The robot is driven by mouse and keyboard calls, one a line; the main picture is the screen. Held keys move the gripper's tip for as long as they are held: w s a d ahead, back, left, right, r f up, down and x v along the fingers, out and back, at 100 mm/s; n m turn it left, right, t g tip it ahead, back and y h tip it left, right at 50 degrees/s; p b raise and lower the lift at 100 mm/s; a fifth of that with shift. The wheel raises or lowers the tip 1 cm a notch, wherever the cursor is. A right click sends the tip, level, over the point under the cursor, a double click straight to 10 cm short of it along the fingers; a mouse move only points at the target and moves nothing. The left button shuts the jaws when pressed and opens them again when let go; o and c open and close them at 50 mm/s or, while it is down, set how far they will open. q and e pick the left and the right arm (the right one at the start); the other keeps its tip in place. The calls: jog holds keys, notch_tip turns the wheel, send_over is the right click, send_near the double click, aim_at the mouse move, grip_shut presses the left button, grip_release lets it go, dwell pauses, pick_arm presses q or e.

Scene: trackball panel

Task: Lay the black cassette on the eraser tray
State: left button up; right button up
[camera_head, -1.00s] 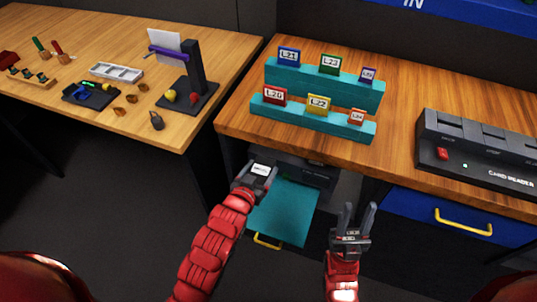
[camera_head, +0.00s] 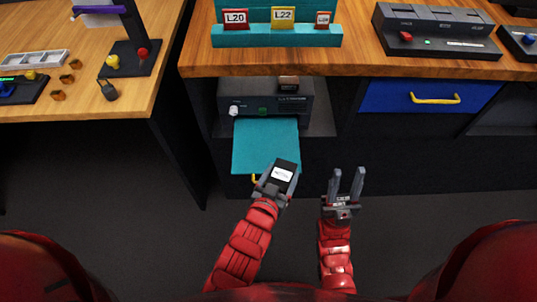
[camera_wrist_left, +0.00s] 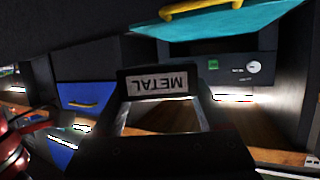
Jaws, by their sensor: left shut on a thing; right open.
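The black cassette (camera_head: 290,163) with a white label is in my left gripper (camera_head: 277,186), which is shut on it. In the left wrist view the cassette (camera_wrist_left: 123,84) sits between the fingers, its label reading "METAL" upside down. The gripper is at the lower right edge of a teal panel (camera_head: 265,145); I cannot tell its height over it. Behind the panel a dark grey device (camera_head: 290,104) with a white knob and green button stands in an opening under the desk. I cannot pick out the eraser tray with certainty. My right gripper (camera_head: 346,183) is open and empty.
A yellow handle (camera_head: 256,180) is at the panel's front edge. A blue drawer (camera_head: 385,96) is to the right. The wooden desktop (camera_head: 350,58) above carries a teal rack (camera_head: 240,38) and a card reader (camera_head: 435,40). The floor in front is clear.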

pick_arm(q)
jog(key=shift+w+f, duration=0.2)
jog(key=shift+w, duration=0.05)
jog(key=b, duration=0.9)
send_over(266, 144)
jog(key=s+d, duration=0.1)
jog(key=s, duration=0.4)
jog(key=shift+s+d+f, duration=0.1)
jog(key=shift+f, duration=0.35)
jog(key=shift+s+d+f, duration=0.1)
jog(key=shift+f, duration=0.3)
jog(key=w, duration=0.2)
jog(key=w+a, duration=0.1)
jog(key=w, duration=0.2)
jog(key=shift+w+a+r, duration=0.1)
jog(key=shift+a+r, duration=0.1)
jog(key=shift+f+b, duration=0.65)
jog(key=shift+f, duration=1.1)
jog(key=shift+f, duration=0.1)
jog(key=o, duration=1.3)
jog(key=shift+o, duration=0.2)
